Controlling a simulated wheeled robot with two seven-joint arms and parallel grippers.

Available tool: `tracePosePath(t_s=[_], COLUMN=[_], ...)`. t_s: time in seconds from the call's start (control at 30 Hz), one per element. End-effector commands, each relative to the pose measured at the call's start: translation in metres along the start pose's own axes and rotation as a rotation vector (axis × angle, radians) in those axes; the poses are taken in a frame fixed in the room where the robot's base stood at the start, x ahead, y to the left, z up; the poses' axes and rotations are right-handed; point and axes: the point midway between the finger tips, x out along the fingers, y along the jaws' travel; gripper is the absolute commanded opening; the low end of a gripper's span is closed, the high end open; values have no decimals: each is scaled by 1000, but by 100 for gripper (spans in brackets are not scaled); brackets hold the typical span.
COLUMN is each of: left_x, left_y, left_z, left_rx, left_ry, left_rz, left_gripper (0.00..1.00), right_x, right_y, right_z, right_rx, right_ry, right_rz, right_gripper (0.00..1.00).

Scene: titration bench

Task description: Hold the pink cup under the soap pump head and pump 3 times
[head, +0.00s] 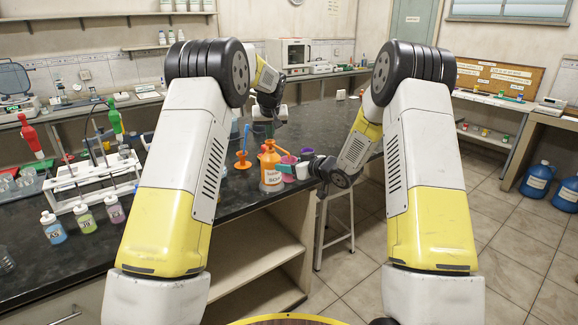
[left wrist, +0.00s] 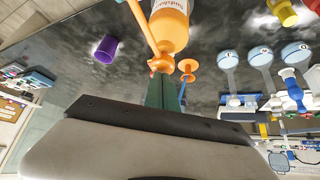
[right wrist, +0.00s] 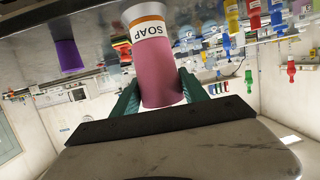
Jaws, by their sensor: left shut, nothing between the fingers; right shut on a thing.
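The orange soap bottle (head: 270,181) with a white label stands upright on the black bench; its body also shows in the left wrist view (left wrist: 172,28). Its orange pump head (left wrist: 162,64) is at the tips of my left gripper (left wrist: 165,80), which is shut and empty; I cannot tell whether they touch. In the head view the left gripper points down above the bottle. My right gripper (right wrist: 158,92) is shut on the pink cup (right wrist: 158,78), beside the bottle. A white "SOAP" label shows past the cup, apparently the bottle's. The spout over the cup cannot be judged.
A purple cup (head: 307,153) stands just right of the bottle. An orange stand-like piece (head: 242,160) is to its left. A white rack (head: 92,182) and several small bottles (head: 84,219) occupy the left bench. The bench's front edge runs close by.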

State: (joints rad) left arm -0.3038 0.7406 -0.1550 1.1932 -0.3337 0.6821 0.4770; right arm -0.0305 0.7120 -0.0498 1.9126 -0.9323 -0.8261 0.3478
Motion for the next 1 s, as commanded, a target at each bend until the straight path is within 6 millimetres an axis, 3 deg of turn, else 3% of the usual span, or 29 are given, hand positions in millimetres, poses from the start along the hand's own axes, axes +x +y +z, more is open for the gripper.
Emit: tracePosePath(t_s=[0.27,1.0], left_x=[2,-20], left_y=[0,0], left_z=[3,-13], left_rx=[1,1], left_ry=[-9,-5], left_rz=[-2,-1], left_gripper=[0,0], right_x=[0,0], right_y=[0,0], right_z=[0,0], right_rx=[0,0], right_ry=[1,1], right_rz=[0,0], right_gripper=[11,11])
